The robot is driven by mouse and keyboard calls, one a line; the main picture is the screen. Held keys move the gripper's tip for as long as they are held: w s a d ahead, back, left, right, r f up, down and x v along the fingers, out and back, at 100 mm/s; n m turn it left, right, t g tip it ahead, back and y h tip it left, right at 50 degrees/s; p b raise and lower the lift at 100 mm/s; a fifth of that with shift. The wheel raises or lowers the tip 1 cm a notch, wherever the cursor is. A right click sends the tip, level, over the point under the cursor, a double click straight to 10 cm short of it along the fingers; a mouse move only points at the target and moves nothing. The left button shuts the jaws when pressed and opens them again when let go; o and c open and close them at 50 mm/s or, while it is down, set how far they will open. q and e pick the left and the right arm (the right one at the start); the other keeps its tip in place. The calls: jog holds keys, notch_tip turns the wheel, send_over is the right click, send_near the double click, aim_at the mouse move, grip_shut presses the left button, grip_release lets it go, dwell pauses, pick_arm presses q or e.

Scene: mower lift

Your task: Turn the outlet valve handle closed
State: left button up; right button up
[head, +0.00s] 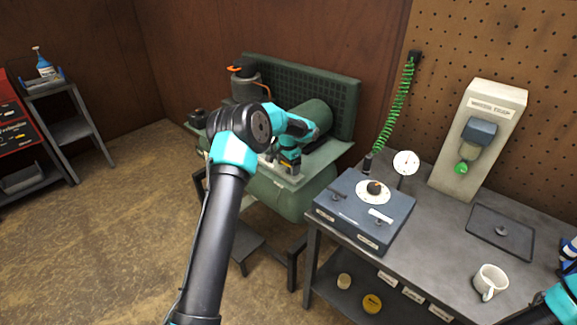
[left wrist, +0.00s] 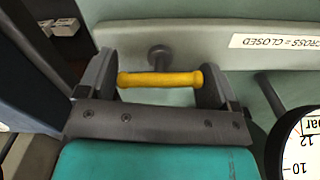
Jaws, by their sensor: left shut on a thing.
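The outlet valve handle is a short yellow bar (left wrist: 160,79), seen in the left wrist view. It lies level across that picture in front of a dark round stem. My left gripper (left wrist: 158,82) has one finger at each end of the bar and is shut on it. A white label (left wrist: 276,42) reading "CROSS = CLOSED" is on the pale green rail to the right. My right gripper is not in view; only part of my right arm shows.
A pressure gauge (left wrist: 302,145) is close to the right of my left gripper. The grey workbench (head: 445,235) at right holds a blue-grey box (head: 345,212), a small dial (head: 406,162), a tray (head: 485,247) and a white mug (head: 488,281).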

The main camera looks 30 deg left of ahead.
pick_arm(q)
jog(key=shift+a+r, duration=0.1)
jog(key=o, duration=0.6)
notch_tip(320, 180, up, 17)
jog(key=shift+r, duration=0.2)
dwell(0.4)
dwell(0.3)
